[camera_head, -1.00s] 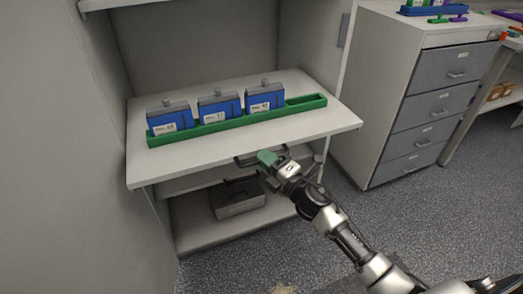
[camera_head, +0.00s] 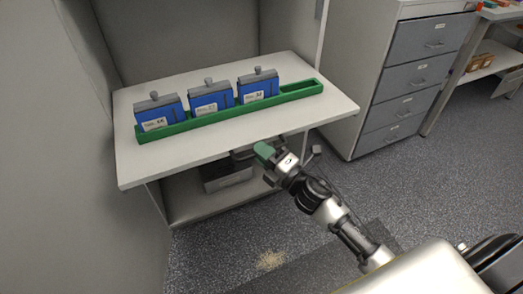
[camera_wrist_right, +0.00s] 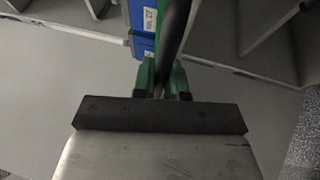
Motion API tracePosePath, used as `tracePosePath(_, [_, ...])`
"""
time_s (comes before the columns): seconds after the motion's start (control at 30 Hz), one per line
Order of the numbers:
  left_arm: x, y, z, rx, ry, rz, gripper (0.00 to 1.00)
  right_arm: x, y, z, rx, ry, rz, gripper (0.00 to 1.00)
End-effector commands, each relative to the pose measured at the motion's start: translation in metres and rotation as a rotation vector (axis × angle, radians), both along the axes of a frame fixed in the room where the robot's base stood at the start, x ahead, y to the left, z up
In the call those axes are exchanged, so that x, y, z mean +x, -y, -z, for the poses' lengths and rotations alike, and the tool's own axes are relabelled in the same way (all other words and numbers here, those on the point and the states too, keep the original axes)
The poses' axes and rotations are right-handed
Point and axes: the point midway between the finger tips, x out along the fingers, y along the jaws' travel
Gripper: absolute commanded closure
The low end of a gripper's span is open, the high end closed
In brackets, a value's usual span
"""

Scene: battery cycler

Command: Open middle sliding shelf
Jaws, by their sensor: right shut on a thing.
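The middle sliding shelf (camera_head: 215,147) is a light grey board that sticks out of the cabinet. It carries a green rack (camera_head: 230,111) with three blue battery units (camera_head: 210,97); the rack's right-hand slot is empty. My right gripper (camera_head: 264,152), with green fingertips, is at the shelf's front edge, shut on its dark handle (camera_head: 243,154). In the right wrist view, the green fingers (camera_wrist_right: 162,82) close around the dark handle bar (camera_wrist_right: 174,35), with the shelf surface beyond. The gripper hides part of the handle. My left gripper is not in view.
A toolbox (camera_head: 226,174) sits on the lower shelf, partly hidden beneath the middle shelf. A grey drawer cabinet (camera_head: 412,75) stands to the right. The cabinet's side wall (camera_head: 60,150) is at the left. Speckled floor (camera_head: 330,245) is open in front.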

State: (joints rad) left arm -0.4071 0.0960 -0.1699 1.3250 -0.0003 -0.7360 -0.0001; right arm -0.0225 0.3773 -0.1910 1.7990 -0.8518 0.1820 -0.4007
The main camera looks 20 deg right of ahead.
Motion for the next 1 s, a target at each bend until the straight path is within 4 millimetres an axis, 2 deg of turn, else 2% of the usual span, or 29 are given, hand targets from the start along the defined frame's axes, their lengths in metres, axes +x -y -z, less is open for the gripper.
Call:
tracePosePath(0.2, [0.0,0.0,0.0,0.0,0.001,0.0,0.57,0.0,0.0,0.001,0.0,-0.001,0.0,1.0])
tracePosePath(0.23, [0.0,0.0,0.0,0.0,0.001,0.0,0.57,0.0,0.0,0.001,0.0,-0.001,0.0,0.86])
tracePosePath(0.4, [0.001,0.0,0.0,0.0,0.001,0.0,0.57,0.0,0.0,0.001,0.0,-0.001,0.0,0.63])
tracePosePath(0.73, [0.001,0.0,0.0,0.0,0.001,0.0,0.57,-0.004,0.002,0.002,0.0,-0.001,0.0,0.63])
tracePosePath(0.87, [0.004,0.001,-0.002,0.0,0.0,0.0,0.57,-0.02,0.009,0.006,0.001,-0.004,0.0,0.63])
tracePosePath(1.0, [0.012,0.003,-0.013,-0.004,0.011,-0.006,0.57,-0.046,0.021,0.012,0.001,-0.006,0.0,0.63])
